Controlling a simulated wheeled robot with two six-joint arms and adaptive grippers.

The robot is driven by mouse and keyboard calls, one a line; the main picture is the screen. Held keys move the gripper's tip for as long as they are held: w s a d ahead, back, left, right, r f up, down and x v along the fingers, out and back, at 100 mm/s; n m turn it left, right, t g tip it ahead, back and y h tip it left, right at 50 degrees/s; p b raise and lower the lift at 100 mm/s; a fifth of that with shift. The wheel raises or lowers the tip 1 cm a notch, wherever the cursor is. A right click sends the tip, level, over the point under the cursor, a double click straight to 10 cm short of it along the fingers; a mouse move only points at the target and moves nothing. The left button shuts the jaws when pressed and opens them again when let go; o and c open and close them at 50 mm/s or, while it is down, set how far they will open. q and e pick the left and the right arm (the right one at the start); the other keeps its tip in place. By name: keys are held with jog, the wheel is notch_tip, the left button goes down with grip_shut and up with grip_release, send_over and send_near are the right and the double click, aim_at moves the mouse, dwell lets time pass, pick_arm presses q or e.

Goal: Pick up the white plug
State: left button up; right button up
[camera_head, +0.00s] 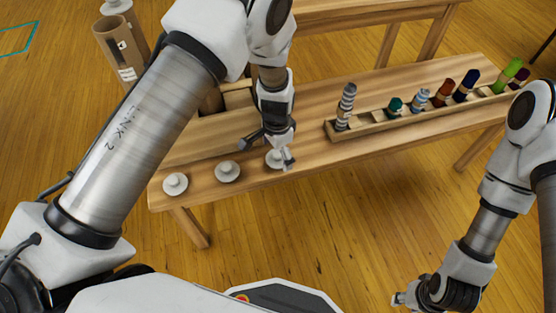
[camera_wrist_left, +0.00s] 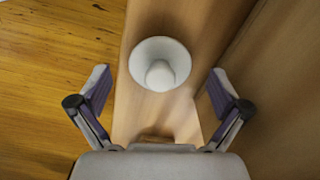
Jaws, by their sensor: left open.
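Three white plugs stand in a row along the front left of the wooden bench (camera_head: 320,168): a left plug (camera_head: 175,184), a middle plug (camera_head: 228,172) and a right plug (camera_head: 271,160). My left gripper (camera_head: 267,150) is open above the right plug and partly hides it in the head view. In the left wrist view, a white plug (camera_wrist_left: 160,64) with a round knob lies between the spread fingers of the left gripper (camera_wrist_left: 159,82), apart from both. My right gripper (camera_head: 402,299) hangs low at the bottom right, away from the bench; its jaw state is unclear.
A long wooden rack (camera_head: 385,127) with several coloured rolls stands on the bench to the right. Brown cardboard tubes (camera_head: 121,48) stand at the back left. My left arm hides part of a wooden box (camera_head: 238,98) behind the gripper.

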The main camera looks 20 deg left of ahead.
pick_arm(q)
jog(key=shift+f, duration=0.4)
jog(key=shift+r, duration=0.15)
jog(key=shift+c, duration=0.7)
jog(key=c, duration=1)
jog(key=shift+s, duration=0.15)
jog(key=c, duration=0.3)
jog(key=shift+c, duration=0.2)
